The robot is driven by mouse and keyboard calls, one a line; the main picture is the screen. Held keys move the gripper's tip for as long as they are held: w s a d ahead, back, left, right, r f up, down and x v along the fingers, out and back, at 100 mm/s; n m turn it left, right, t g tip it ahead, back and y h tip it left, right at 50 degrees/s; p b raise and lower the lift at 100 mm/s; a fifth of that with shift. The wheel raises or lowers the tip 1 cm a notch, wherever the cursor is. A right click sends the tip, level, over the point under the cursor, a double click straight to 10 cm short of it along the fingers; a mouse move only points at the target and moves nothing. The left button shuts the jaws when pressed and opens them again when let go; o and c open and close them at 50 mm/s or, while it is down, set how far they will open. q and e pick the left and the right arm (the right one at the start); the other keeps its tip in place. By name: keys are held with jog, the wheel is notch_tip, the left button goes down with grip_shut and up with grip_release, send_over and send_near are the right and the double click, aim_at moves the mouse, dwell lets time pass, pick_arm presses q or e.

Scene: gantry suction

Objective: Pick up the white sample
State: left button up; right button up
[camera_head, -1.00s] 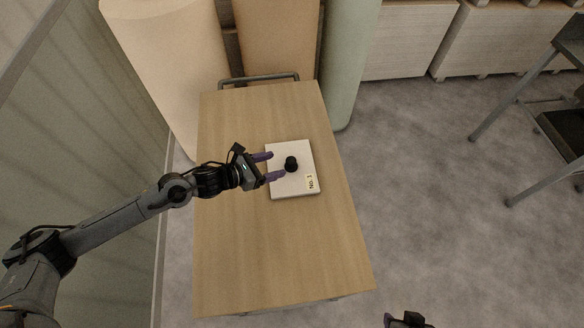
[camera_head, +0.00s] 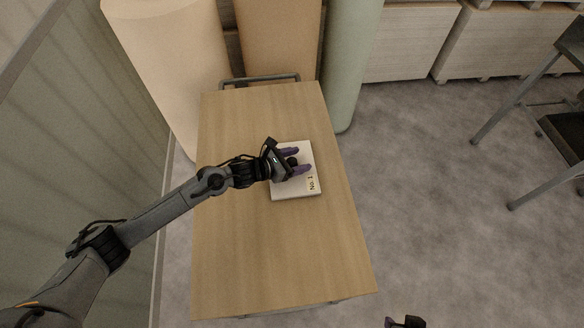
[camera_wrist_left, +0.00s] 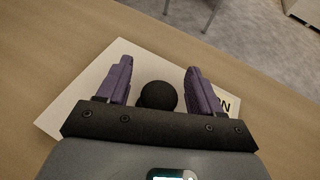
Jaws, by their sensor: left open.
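In the left wrist view, the knob (camera_wrist_left: 158,95) sits between the two fingers with a gap on each side, and the white sample (camera_wrist_left: 75,105) spreads beneath. A small part of my right gripper (camera_head: 405,322) shows at the bottom edge; its fingers are mostly cut off.
The wooden table (camera_head: 240,240) is otherwise clear around the sample. A metal handle bar (camera_head: 258,79) runs along its far edge. Large rolls (camera_head: 165,60) stand behind it. A grey metal frame (camera_head: 530,110) stands on the floor at the right.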

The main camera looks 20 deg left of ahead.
pick_arm(q)
jog(key=c, duration=1.2)
grip_shut()
jog(key=shift+r, duration=0.1)
